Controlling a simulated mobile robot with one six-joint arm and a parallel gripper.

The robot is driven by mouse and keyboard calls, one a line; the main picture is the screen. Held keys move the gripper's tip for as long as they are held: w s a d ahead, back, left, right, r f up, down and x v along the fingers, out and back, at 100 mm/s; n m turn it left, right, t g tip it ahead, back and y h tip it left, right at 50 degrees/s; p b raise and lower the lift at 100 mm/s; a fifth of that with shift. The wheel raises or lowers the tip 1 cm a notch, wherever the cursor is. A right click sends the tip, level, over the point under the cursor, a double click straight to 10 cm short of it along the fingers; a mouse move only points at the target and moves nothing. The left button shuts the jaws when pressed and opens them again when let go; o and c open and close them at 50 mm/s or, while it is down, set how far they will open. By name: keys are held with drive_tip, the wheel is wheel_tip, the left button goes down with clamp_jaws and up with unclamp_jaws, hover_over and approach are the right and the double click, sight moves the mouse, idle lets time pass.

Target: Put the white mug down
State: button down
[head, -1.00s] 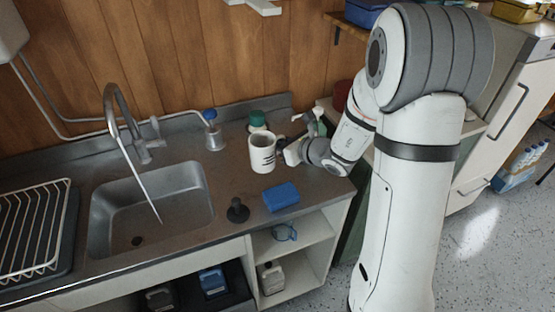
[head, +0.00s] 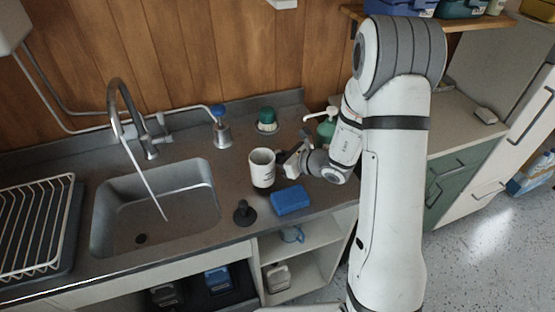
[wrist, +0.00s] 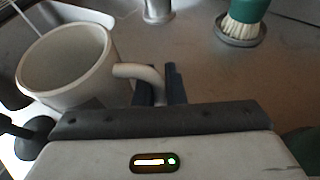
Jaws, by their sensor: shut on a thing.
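The white mug (head: 262,170) is upright over the steel counter, behind and left of the blue sponge. In the wrist view the mug (wrist: 75,75) is at the left, its open rim facing up and its handle pointing to the fingers. My gripper (head: 284,163) is at the mug's right side. In the wrist view my gripper (wrist: 161,82) has its two dark fingers shut on the handle. The mug's base is partly hidden there, and I cannot tell whether it touches the counter (head: 215,176).
A green brush (head: 267,119) and a blue-topped dispenser (head: 221,127) stand behind. A green bottle (head: 326,130) is behind my wrist. The sink (head: 155,208) is left.

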drive_tip(key=shift+f, duration=0.9)
drive_tip(key=shift+f, duration=0.2)
drive_tip(key=c, duration=1.5)
unclamp_jaws()
drive_tip(key=shift+r, duration=0.15)
